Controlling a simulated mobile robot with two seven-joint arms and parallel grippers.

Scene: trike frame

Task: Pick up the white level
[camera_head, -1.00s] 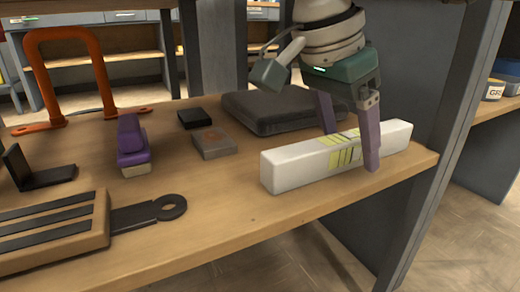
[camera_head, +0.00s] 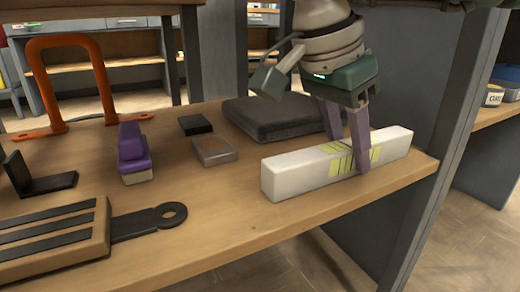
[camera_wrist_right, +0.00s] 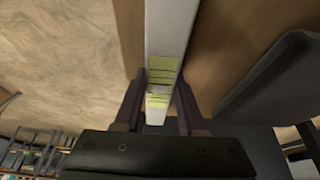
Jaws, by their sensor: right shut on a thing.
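The white level (camera_head: 295,175) is a long white bar with yellow-green marked patches, lying on the wooden bench near its right front edge. My right gripper (camera_head: 350,155) comes down from above with its purple fingers on either side of the level, over the marked patches, and is shut on it. In the right wrist view the level (camera_wrist_right: 170,30) runs between the two dark fingers (camera_wrist_right: 159,98). The level appears to rest on the bench still. My left gripper is in neither view.
A dark grey case (camera_head: 275,115) lies just behind the level. A small grey box (camera_head: 214,151), a black box (camera_head: 195,124), a purple-handled tool (camera_head: 133,152), an orange frame (camera_head: 70,85) and a wooden block with black strips (camera_head: 55,240) stand left. A grey post (camera_head: 440,160) rises right.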

